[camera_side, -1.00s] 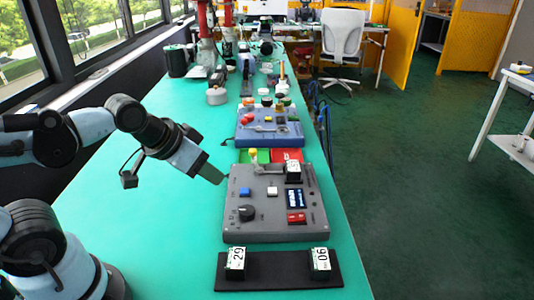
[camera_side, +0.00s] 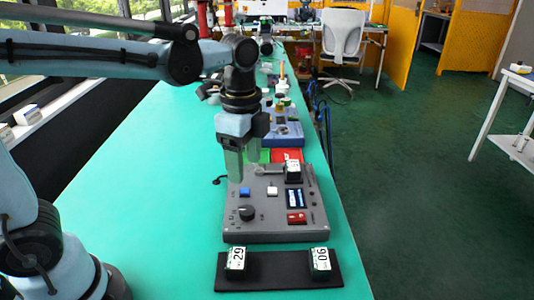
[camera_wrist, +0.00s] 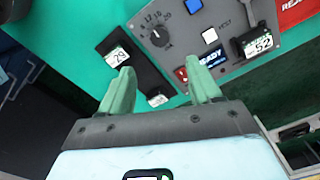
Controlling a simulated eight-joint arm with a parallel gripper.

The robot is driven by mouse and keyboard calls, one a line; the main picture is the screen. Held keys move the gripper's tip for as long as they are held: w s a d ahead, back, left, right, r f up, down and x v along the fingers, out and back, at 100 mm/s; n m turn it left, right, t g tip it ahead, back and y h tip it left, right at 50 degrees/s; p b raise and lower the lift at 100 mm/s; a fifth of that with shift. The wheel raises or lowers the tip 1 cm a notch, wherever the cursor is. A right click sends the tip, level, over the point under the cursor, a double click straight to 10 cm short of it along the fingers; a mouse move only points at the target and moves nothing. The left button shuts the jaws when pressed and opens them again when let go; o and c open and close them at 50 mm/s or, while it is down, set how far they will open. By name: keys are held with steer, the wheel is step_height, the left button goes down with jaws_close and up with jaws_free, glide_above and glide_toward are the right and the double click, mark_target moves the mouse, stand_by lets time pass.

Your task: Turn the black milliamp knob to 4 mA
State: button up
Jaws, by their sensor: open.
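The black milliamp knob (camera_side: 246,213) sits at the lower left of the grey control box (camera_side: 285,222). In the wrist view the knob (camera_wrist: 159,38) has a printed number scale around part of it, and the box (camera_wrist: 240,14) fills the upper right. My gripper (camera_side: 244,168) is open and empty, pointing down above the far left part of the box, beyond the knob. In the wrist view both fingers of my gripper (camera_wrist: 160,82) are apart with nothing between them. The knob's pointer direction is too small to read.
The box carries a blue button (camera_side: 245,192), a white button (camera_side: 272,191), a small display (camera_side: 295,198), a red part (camera_side: 296,217) and a block marked 52 (camera_wrist: 257,43). A black mat (camera_side: 282,282) holds two numbered blocks, 29 (camera_side: 236,260) and 06 (camera_side: 320,262). Open green table lies left.

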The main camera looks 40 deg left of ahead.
mark_target(248, 210)
steer(key=shift+f, duration=6)
steer(key=shift+c, duration=0.3)
steer(key=c, duration=1)
